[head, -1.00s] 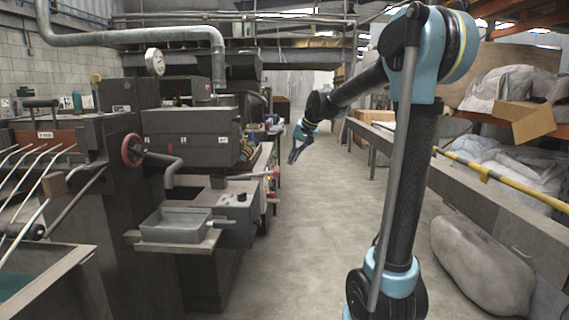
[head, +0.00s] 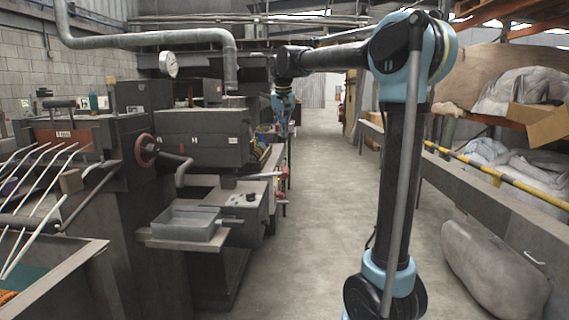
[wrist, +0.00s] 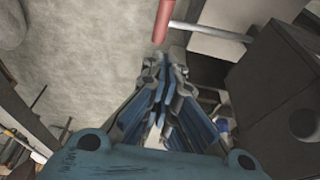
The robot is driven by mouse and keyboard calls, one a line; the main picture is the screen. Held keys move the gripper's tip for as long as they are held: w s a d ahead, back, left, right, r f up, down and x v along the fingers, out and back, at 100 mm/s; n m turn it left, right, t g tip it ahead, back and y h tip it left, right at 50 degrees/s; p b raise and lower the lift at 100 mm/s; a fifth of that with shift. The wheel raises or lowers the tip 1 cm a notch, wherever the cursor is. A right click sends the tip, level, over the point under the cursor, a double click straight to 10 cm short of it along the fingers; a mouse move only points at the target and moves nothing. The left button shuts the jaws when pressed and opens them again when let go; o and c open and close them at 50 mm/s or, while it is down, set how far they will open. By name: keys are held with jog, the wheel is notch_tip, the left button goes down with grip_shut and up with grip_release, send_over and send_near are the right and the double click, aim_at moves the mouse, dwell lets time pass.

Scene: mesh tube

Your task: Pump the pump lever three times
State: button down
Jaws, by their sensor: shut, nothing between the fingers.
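My gripper (head: 283,132) hangs at the end of my raised arm, pointing down above the right-hand end of the machine row. In the wrist view my gripper (wrist: 166,62) is shut with nothing between its fingers. A red grip (wrist: 163,22) on a grey metal rod (wrist: 208,30) shows just beyond the fingertips. It looks like the pump lever, but I cannot tell for certain. I cannot tell whether the fingertips touch it. In the head view small red parts (head: 284,184) show at the machine's aisle side, too small to make out.
Dark machines stand at left, with a grey tray (head: 188,223) and a red handwheel (head: 145,150) sticking out. A concrete aisle (head: 325,170) runs clear to the back. A long bench (head: 470,190) with a yellow rail (head: 480,170) lines the right. Dark boxy blocks (wrist: 285,75) sit beside my gripper.

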send_over(285, 169)
notch_tip(285, 169, down, 12)
jog(key=shift+s+f, duration=0.1)
jog(key=shift+f, duration=0.7)
jog(key=shift+f, duration=0.1)
